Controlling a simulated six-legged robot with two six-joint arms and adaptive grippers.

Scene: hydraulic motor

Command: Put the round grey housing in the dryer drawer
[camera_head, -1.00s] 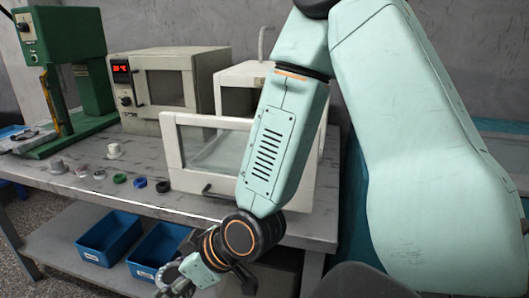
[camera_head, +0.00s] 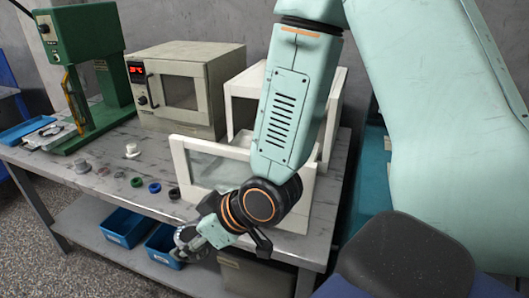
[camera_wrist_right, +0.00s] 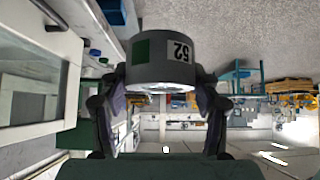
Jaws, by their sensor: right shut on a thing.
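The round grey housing (camera_wrist_right: 160,62), a short cylinder with a green square and the number 52 on its side, is between my right gripper's fingers in the right wrist view. My right gripper (camera_head: 189,243) is shut on it, in front of the bench edge and near the blue bins in the head view. The housing shows only in small part there. The dryer drawer (camera_head: 180,160), white-framed with a clear front, stands pulled out from the white dryer (camera_head: 240,93). My right forearm hides part of it. The drawer also shows at left in the wrist view (camera_wrist_right: 73,82). My left gripper is not in view.
A beige oven (camera_head: 215,70) with a red display stands left of the dryer, and a green press (camera_head: 95,60) farther left. Several small rings and parts, including a green ring (camera_head: 137,182), lie on the bench. A blue bin (camera_head: 125,227) sits on the shelf below.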

